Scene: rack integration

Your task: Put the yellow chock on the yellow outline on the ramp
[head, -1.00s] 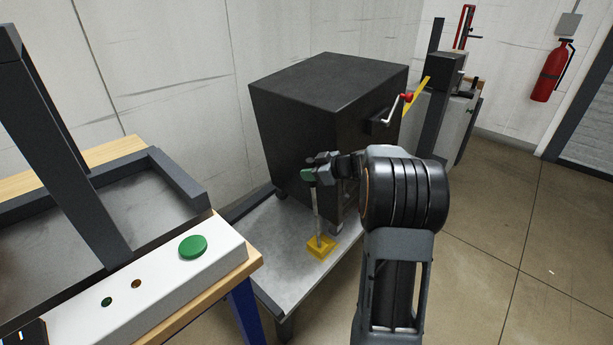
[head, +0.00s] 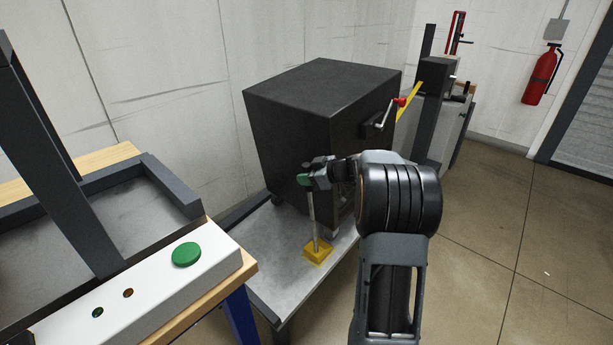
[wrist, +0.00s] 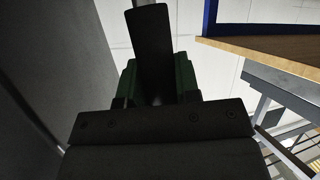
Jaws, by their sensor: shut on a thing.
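The yellow chock (head: 317,251) is at the foot of a thin upright metal rod (head: 312,218) with a green handle (head: 303,180) on top. My gripper (head: 306,176) is shut on the green handle, in front of the black cabinet. The chock is at the grey ramp's (head: 273,265) surface, near its right side. I cannot tell whether it touches the ramp. The yellow outline cannot be told apart from the chock. In the wrist view, the green handle (wrist: 185,80) shows behind my dark gripper parts; the chock is hidden there.
A black wheeled cabinet (head: 315,105) with a red-knobbed crank (head: 399,102) stands on the ramp, just behind the chock. A workbench with a white panel and green button (head: 186,255) is at left. Open floor (head: 490,250) lies at right.

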